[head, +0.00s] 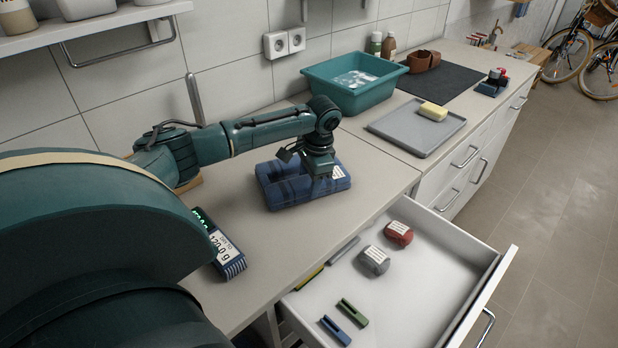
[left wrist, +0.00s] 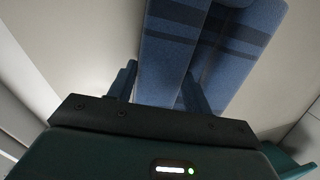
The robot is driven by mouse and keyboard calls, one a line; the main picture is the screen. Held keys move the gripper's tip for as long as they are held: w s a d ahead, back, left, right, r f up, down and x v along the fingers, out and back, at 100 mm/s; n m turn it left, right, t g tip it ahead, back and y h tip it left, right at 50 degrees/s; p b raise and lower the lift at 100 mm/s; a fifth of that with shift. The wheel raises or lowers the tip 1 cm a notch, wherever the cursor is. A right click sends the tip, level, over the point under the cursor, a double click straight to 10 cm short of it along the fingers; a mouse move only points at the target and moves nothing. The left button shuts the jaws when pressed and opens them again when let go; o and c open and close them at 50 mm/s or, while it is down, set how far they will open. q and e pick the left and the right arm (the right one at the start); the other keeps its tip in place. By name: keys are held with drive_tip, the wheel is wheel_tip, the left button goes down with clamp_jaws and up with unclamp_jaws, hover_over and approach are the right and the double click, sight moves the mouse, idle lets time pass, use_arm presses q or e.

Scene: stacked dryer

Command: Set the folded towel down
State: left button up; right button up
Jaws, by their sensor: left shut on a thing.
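The folded towel (head: 283,190) is blue with darker stripes and has a white label at its right end. It lies flat on or just over the counter, near the front edge above the open drawer; I cannot tell if it touches. My left gripper (head: 321,176) comes down on its right part and is shut on it. In the left wrist view the towel (left wrist: 168,55) runs up from between the fingers of the left gripper (left wrist: 160,92). The gripped part is partly hidden by the gripper. My right gripper is not in view.
The open drawer (head: 415,290) holds a red and a grey bundle and several small tools. A teal basin (head: 350,92), a grey tray (head: 390,125) with a yellow block, and a dark mat (head: 455,85) stand to the right.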

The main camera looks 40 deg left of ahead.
use_arm(q)
drive_tip(key=o, duration=1.2)
drive_tip(key=shift+c, duration=0.2)
wheel_tip(320, 180, up, 12)
drive_tip(key=d+b, duration=0.1)
drive_tip(key=d, duration=0.1)
drive_tip(key=shift+w, duration=0.15)
drive_tip(key=shift+f, duration=0.1)
